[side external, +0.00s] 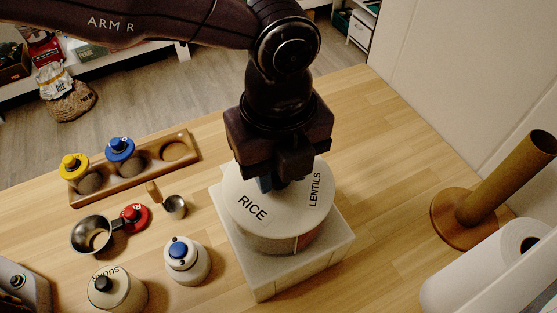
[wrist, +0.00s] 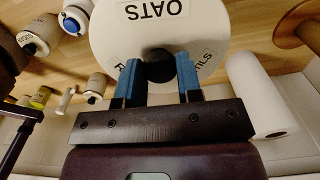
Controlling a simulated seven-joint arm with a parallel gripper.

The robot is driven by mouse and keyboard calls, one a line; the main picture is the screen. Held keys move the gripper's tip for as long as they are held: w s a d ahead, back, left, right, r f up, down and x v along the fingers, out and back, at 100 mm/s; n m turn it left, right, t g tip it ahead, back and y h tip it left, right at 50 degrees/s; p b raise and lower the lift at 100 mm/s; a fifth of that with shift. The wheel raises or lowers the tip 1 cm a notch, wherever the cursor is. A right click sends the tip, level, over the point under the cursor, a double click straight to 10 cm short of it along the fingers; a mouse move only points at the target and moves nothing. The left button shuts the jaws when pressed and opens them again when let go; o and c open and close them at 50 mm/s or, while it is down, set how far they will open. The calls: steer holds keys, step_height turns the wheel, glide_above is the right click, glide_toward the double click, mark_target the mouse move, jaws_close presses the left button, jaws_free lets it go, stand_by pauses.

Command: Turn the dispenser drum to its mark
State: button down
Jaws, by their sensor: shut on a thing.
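The dispenser drum (side external: 265,222) is a round white drum on a pale square base (side external: 262,284). Its top reads RICE towards the front left and LENTILS at the right in the side view. In the wrist view the drum top (wrist: 120,38) shows OATS, with the other labels partly hidden by my fingers. A dark round knob (wrist: 160,70) stands at its centre. My gripper (wrist: 158,76) is shut on this knob, a blue finger on each side; in the side view the gripper (side external: 272,184) hides the knob. A thin vertical line shows on the drum's front side.
Left of the drum are a wooden tray (side external: 80,199) with yellow- and blue-topped jars, a funnel-like metal cup (side external: 88,238), a red-topped item (side external: 135,217), a scoop (side external: 175,207), a blue-knobbed jar (side external: 185,265) and a sugar jar (side external: 118,295). Right are a wooden holder (side external: 465,222) and paper roll (side external: 475,280).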

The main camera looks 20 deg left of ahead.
steer(key=m, duration=1.1)
steer(key=shift+m, duration=0.4)
steer(key=m, duration=1)
steer(key=shift+a, duration=0.1)
steer(key=shift+r+m, duration=0.1)
steer(key=shift+m, duration=0.3)
steer(key=c, duration=0.8)
jaws_free()
step_height(320, 180, up, 13)
steer(key=shift+f, duration=0.1)
